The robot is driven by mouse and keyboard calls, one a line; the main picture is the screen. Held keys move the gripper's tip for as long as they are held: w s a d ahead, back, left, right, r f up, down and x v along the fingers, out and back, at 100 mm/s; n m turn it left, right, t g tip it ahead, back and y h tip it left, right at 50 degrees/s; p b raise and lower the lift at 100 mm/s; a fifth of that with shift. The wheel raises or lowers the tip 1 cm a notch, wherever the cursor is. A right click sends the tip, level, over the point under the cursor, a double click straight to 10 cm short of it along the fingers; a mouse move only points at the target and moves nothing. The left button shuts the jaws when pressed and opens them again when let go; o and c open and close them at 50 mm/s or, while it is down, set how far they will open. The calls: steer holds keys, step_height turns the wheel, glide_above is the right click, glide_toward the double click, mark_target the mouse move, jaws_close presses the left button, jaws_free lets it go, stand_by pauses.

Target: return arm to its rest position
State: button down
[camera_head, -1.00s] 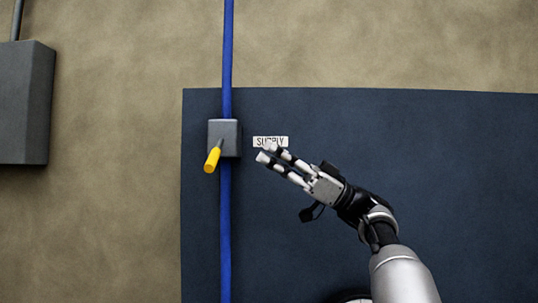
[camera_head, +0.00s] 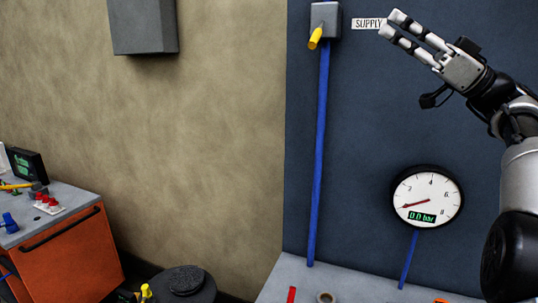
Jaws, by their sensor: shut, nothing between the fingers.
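My gripper (camera_head: 391,23) is at the upper right, its fingers pointing up and left. It is shut and empty, in front of the dark blue panel (camera_head: 450,120). Its fingertips lie just right of the white SUPPLY label (camera_head: 367,24) in the picture. The grey valve box (camera_head: 325,20) with its yellow handle (camera_head: 315,38) is further left, apart from the fingers. My arm runs down from the gripper along the right edge.
A round gauge (camera_head: 428,197) reading 0.0 bar is below the gripper. A blue pipe (camera_head: 319,160) runs down to a grey bench (camera_head: 350,284). An orange cabinet (camera_head: 75,255) with small items stands at the left. A grey wall box (camera_head: 144,25) hangs upper left.

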steer(key=w+a+f+m+t+h+b, duration=0.1)
steer(key=w+a+f+m+t+h, duration=0.2)
steer(key=a+f+m, duration=0.5)
steer(key=s+a+f+m+g+h+b, duration=0.2)
steer(key=s+a+f+m+h, duration=0.45)
steer(key=a+f, duration=0.5)
steer(key=s+d+f+g+h+b, duration=0.1)
steer(key=s+d+f+h, duration=0.2)
steer(key=s+f, duration=0.6)
steer(key=s+d+f+m+g+h+b, duration=0.1)
steer(key=s+d+f+h, duration=0.3)
steer(key=s+f, duration=0.5)
steer(key=s+d+f+m+g+h+b, duration=0.1)
steer(key=s+d+f+h, duration=0.2)
steer(key=f, duration=1.4)
steer(key=s+h, duration=0.3)
steer(key=s, duration=0.3)
steer(key=shift+s+d, duration=0.2)
steer(key=shift+s, duration=0.05)
steer(key=shift+m+h, duration=0.25)
